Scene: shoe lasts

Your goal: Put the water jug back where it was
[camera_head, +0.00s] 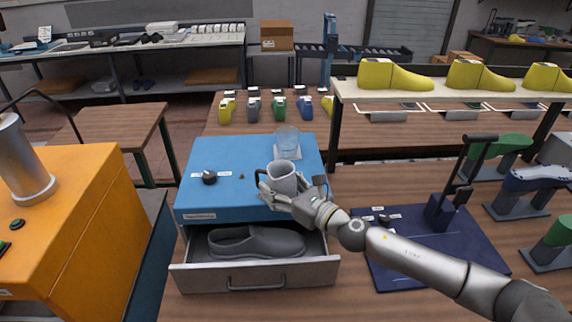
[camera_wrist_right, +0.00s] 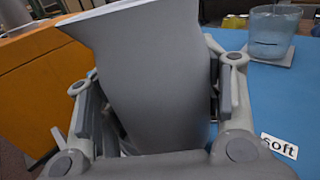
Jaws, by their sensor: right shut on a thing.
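A grey water jug (camera_head: 282,178) is held upright by my right gripper (camera_head: 290,188) over the front right part of a blue box top (camera_head: 240,155). In the right wrist view the jug (camera_wrist_right: 155,75) fills the middle, with the finger pads on either side of it. I cannot tell whether its base touches the box top. A clear glass (camera_head: 287,139) with some water stands just behind the jug on a white square (camera_head: 296,155); the glass also shows in the right wrist view (camera_wrist_right: 272,32). My left gripper is not in view.
Below the blue top, an open drawer (camera_head: 255,278) holds a grey shoe (camera_head: 256,243). A black knob (camera_head: 209,177) sits on the top's left. A navy mat (camera_head: 430,255) with a dark stand (camera_head: 450,205) lies right. An orange cabinet (camera_head: 75,200) stands left.

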